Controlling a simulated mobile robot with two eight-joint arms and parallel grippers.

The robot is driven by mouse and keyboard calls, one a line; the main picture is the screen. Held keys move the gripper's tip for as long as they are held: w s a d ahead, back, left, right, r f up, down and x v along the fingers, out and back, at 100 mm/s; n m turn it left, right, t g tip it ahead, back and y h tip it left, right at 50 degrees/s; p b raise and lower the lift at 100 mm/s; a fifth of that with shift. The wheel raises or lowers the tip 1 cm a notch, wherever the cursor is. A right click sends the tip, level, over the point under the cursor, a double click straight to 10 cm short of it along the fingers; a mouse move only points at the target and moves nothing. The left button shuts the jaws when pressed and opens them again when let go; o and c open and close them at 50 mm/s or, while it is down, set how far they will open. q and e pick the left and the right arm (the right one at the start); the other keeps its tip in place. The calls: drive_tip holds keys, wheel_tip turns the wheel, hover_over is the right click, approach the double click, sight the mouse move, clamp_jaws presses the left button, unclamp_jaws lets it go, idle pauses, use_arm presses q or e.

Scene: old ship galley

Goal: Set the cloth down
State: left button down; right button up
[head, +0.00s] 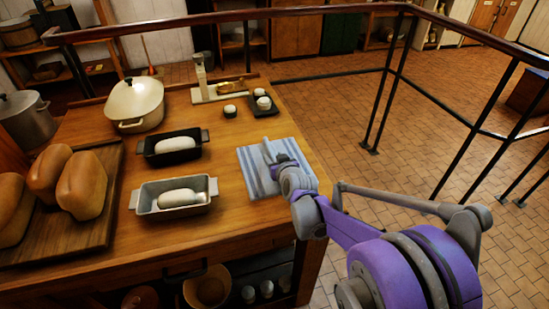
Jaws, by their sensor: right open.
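The cloth (249,163), blue and white striped, lies flat on the wooden table near its right edge. My right gripper (268,152) is over the middle of the cloth, and its wrist hides part of the cloth's right side. The gripper is open. The small gap between fingers and cloth is hard to judge from this angle. My left gripper is not in view.
On the table (232,213) stand a grey loaf tin (166,208), a dark loaf tin (170,157), a lidded cream pot (135,100), a scale (220,92) and a bread board (98,215).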

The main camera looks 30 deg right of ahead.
drive_tip(key=shift+r, duration=0.2)
drive_tip(key=p+v, duration=0.5)
drive_tip(key=v, duration=0.5)
drive_tip(key=shift+s+a+r, duration=0.1)
drive_tip(key=shift+s+r, duration=0.05)
drive_tip(key=shift+s, duration=0.2)
drive_tip(key=shift+s+a+r+p, duration=0.15)
drive_tip(key=shift+s+p, duration=0.2)
drive_tip(key=shift+s, duration=0.25)
drive_tip(key=s+a+g+y, duration=0.1)
drive_tip(key=s+a, duration=0.1)
drive_tip(key=a, duration=0.1)
drive_tip(key=s+a+n+g+p, duration=0.1)
drive_tip(key=s+a, duration=0.1)
drive_tip(key=a, duration=0.1)
drive_tip(key=s+a+g+y, duration=0.1)
drive_tip(key=s+a, duration=0.2)
drive_tip(key=shift+a+n+y, duration=0.3)
drive_tip(key=shift+a, duration=0.1)
drive_tip(key=s+a+f+n+g+p, duration=0.1)
drive_tip(key=s+a+g, duration=0.3)
drive_tip(key=s, duration=0.7)
drive_tip(key=shift+s+a+f+y+p, duration=0.3)
drive_tip(key=shift+a+f+p, duration=0.05)
drive_tip(key=shift+a+f, duration=0.1)
